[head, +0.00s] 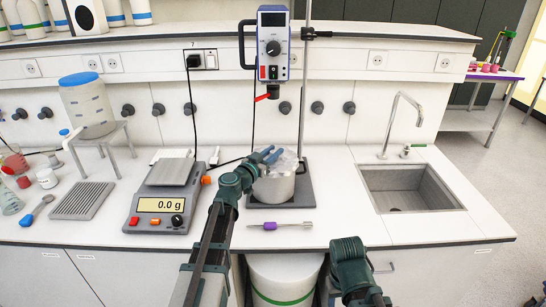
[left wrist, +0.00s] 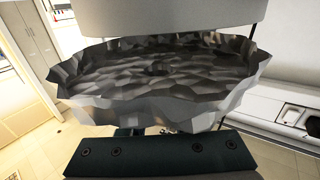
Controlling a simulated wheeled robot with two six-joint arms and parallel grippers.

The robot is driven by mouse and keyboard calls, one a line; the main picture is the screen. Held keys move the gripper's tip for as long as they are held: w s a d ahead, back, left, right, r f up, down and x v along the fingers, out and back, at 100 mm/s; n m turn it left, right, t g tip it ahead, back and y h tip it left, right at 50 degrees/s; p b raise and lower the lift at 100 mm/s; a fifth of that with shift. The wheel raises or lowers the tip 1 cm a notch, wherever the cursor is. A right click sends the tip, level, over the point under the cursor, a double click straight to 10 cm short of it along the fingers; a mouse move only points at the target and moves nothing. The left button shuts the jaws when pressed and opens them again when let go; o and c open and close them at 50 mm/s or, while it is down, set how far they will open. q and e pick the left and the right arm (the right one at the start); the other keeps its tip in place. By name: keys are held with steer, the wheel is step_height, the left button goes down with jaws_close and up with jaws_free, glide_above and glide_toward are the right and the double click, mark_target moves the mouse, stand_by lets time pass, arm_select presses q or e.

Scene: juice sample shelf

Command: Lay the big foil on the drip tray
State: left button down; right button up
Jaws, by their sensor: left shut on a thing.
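The crumpled silvery foil (head: 287,163) is at the mouth of the metal pot (head: 273,190) under the stirrer. My left gripper (head: 270,155) is at the foil's left side, with its blue fingers shut on the foil. In the left wrist view the foil (left wrist: 160,85) fills the middle as a wide, jagged-edged sheet with a dark faceted face. The fingers' contact with the foil is hidden there. I cannot tell whether the foil touches the pot. The grey ribbed drip tray (head: 82,201) lies on the bench at the left, bare.
A scale (head: 162,200) reading 0.0 g stands between the drip tray and the pot. A blue-lidded container (head: 87,105) on a metal stand is behind the tray. A purple-handled tool (head: 281,225) lies in front of the pot.

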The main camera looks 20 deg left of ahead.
arm_select(q)
steer(key=shift+w, duration=0.2)
steer(key=w, duration=0.1)
steer(key=w+a, duration=0.1)
steer(key=shift+w+f, duration=0.15)
steer(key=shift+w, duration=0.15)
steer(key=f+b, duration=0.3)
steer(key=shift+s+d, duration=0.15)
steer(key=shift+s, duration=0.15)
steer(key=shift+f+b, duration=0.1)
steer(key=shift+b, duration=0.2)
steer(key=shift+f, duration=0.15)
steer(key=c, duration=0.6)
jaws_free()
steer(key=shift+c, duration=0.2)
